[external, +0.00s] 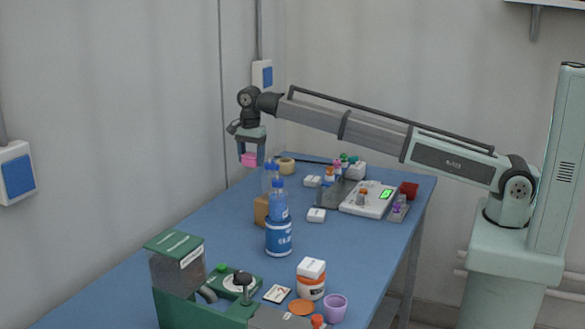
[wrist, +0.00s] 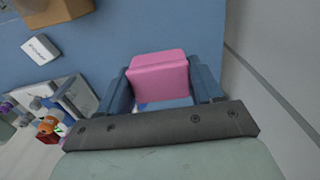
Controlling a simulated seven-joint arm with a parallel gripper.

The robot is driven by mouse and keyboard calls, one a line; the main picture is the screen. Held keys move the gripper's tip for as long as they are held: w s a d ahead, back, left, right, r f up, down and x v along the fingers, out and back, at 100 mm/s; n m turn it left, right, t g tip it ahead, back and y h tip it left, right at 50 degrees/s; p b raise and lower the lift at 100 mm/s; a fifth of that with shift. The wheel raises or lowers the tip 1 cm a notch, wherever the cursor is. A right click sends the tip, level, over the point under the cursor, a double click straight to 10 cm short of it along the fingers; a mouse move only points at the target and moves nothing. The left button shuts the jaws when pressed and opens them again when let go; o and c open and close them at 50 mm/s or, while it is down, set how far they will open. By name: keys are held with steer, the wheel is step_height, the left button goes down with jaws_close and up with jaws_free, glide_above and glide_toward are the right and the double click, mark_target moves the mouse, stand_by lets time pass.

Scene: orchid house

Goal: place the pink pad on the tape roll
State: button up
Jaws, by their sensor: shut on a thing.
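My gripper (external: 250,153) is shut on the pink pad (external: 249,160) and holds it up in the air near the back left of the blue table. In the wrist view the pink pad (wrist: 160,74) sits between the two blue-grey fingers of my gripper (wrist: 162,85). The tape roll (external: 286,165), a small tan ring, lies on the table's far end. In the external view it is to the right of the pad and slightly lower. I cannot make out the tape roll in the wrist view.
Water bottles (external: 278,200), a brown box (external: 261,210) and a blue-labelled jar (external: 279,237) stand mid-table. A scale (external: 368,199) and small vials are right of the tape roll. A wall (external: 110,110) runs along the left. The table's left middle is clear.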

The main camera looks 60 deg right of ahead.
step_height(320, 180, up, 3)
glide_above(286, 160)
steer(key=f, duration=1)
steer(key=shift+a+f, duration=0.2)
steer(key=shift+f, duration=0.15)
steer(key=o, duration=1)
steer(key=shift+o, duration=0.2)
step_height(286, 160, up, 12)
steer(key=shift+r, duration=0.2)
